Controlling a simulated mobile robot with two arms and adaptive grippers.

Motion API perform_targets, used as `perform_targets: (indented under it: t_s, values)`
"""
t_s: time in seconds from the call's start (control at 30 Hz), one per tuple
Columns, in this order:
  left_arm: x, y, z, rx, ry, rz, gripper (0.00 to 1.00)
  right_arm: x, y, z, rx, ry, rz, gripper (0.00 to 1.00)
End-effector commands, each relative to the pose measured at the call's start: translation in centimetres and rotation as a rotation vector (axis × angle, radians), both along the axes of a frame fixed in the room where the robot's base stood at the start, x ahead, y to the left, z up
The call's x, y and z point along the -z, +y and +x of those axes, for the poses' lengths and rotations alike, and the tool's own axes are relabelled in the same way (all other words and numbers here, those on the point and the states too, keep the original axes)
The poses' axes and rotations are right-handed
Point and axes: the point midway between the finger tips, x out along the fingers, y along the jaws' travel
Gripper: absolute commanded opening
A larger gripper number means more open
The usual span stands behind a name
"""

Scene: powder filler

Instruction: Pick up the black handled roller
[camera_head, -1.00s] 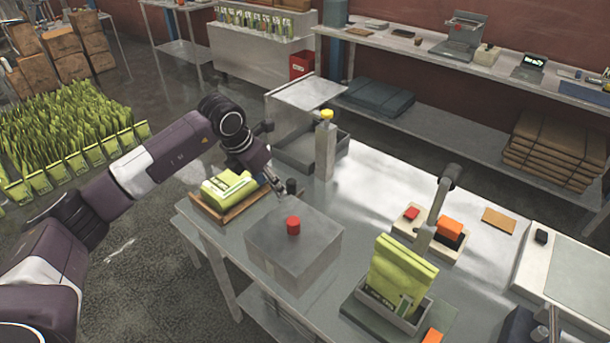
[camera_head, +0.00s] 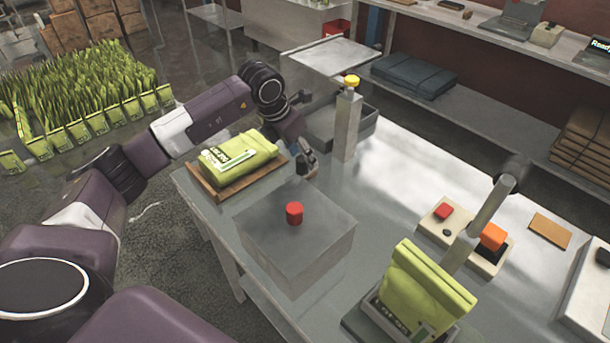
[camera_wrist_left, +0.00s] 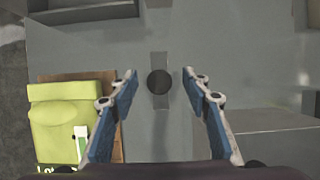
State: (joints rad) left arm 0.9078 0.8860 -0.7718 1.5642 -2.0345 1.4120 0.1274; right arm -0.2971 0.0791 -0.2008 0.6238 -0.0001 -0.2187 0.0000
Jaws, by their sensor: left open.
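The black handled roller (camera_wrist_left: 159,82) shows in the left wrist view as a round black knob seen from above, with a grey bar (camera_wrist_left: 160,62) behind it. My left gripper (camera_wrist_left: 161,77) is open, and the knob appears between its two blue-padded fingers, touching neither. I cannot tell how far below the fingertips it is. In the head view my left gripper (camera_head: 308,170) is over the table behind the grey box, and I cannot make out the roller there. My right gripper is not in view.
A green bag (camera_head: 238,155) lies on a wooden tray (camera_head: 225,190) left of the gripper. The grey box (camera_head: 270,245) with a red button stands in front. A post with a yellow top (camera_head: 347,125) stands behind right. The table's middle (camera_head: 400,160) is clear.

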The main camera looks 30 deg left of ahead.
Motion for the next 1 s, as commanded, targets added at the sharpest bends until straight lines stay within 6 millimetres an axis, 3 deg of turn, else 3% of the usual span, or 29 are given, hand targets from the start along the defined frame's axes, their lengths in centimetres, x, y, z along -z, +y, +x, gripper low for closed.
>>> perform_targets:
  t_s: [0.43,0.6,0.87,1.0]
  values:
    - [5.0,-0.5,1.5,-0.001,0.007,-0.001,0.44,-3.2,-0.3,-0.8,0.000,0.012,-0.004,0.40]
    - [6.8,-0.7,2.3,-0.001,0.002,-0.001,0.44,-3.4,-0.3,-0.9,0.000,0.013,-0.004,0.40]
    - [7.1,-0.7,2.4,0.001,0.001,0.001,0.44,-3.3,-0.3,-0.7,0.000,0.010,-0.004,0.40]
    - [7.1,-0.6,2.4,0.000,0.001,0.000,0.29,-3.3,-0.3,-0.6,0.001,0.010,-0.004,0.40]
